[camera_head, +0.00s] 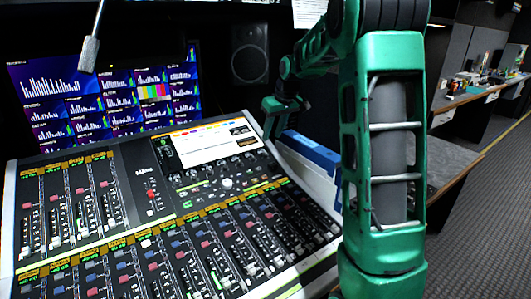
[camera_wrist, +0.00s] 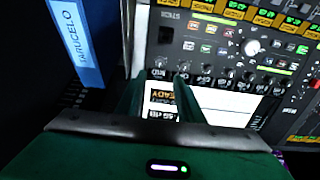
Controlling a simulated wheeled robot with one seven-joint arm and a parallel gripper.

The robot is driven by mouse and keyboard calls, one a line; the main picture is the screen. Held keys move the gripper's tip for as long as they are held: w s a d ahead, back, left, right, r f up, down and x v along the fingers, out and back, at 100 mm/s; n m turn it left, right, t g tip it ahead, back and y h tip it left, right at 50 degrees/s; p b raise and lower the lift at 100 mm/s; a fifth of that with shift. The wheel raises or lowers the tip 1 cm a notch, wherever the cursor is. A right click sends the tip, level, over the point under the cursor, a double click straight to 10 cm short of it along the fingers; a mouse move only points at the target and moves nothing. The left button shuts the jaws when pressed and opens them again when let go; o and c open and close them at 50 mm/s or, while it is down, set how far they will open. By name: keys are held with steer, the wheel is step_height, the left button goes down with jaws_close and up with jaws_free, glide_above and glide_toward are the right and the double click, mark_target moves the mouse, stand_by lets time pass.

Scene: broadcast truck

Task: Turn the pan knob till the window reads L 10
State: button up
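The mixing console (camera_head: 117,234) has a row of small dark knobs below its lit screen (camera_head: 208,143). In the wrist view one small knob (camera_wrist: 158,74) at the end of that row lies between the tips of my gripper (camera_wrist: 159,79). The fingers are apart, one on each side; I cannot tell whether they touch it. I cannot make out a pan label on it. In the head view my gripper (camera_head: 284,108) is over the console's far right corner.
A blue-spined binder (camera_head: 312,150) stands beside the console's right edge; its label shows in the wrist view (camera_wrist: 76,40). A large pale knob (camera_wrist: 252,47) and other knobs are nearby. Monitors (camera_head: 110,95) and a speaker (camera_head: 249,54) stand behind.

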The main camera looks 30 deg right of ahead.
mark_target(266, 153)
steer(key=x, duration=1)
steer(key=shift+s, duration=0.1)
jaws_close()
